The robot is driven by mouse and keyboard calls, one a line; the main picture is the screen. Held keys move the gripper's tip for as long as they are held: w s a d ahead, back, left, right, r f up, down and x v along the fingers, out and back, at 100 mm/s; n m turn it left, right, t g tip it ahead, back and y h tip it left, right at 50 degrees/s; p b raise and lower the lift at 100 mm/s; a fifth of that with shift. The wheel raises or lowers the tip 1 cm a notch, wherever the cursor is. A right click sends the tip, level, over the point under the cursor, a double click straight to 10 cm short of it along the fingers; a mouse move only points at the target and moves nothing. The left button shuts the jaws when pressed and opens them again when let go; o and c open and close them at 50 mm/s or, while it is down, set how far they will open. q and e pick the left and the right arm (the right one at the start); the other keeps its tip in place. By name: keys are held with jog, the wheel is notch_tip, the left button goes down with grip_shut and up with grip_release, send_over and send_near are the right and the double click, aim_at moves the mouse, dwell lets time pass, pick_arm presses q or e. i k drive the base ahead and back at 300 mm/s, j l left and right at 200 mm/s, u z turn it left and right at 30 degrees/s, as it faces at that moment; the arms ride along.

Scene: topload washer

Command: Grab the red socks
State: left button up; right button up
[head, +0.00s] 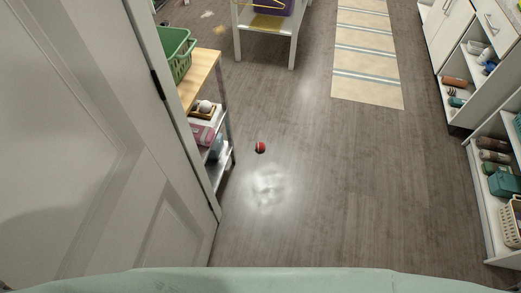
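A small round red object (260,147) with a dark edge lies on the wooden floor, to the right of a wooden-topped shelf unit. It may be the red socks, but it is too small to tell. Neither of my grippers is in the head view.
A white door (75,150) fills the left side. The shelf unit (203,75) holds a green basket (177,52). White cabinets with open shelves (489,205) stand at the right. A striped rug (367,60) and a white table (265,22) are farther back. The middle floor is clear.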

aim_at(259, 147)
jog(key=i+l+z, duration=0.3)
jog(key=i+l, duration=0.2)
jog(key=i+l+z, duration=0.25)
jog(key=i+l, duration=0.2)
jog(key=i, duration=0.15)
jog(key=i+l, duration=0.1)
jog(key=i, duration=0.45)
jog(key=i+l, duration=0.1)
jog(key=i, duration=0.5)
jog(key=i+l, duration=0.15)
jog(key=i, duration=0.4)
jog(key=i+u, duration=0.25)
jog(key=u, duration=0.2)
jog(key=i+u, duration=0.3)
jog(key=u, duration=0.2)
jog(key=i+l+u, duration=0.15)
jog(key=u, duration=0.3)
jog(key=i+l+u, duration=0.25)
jog(key=u, duration=0.25)
jog(key=i, duration=0.05)
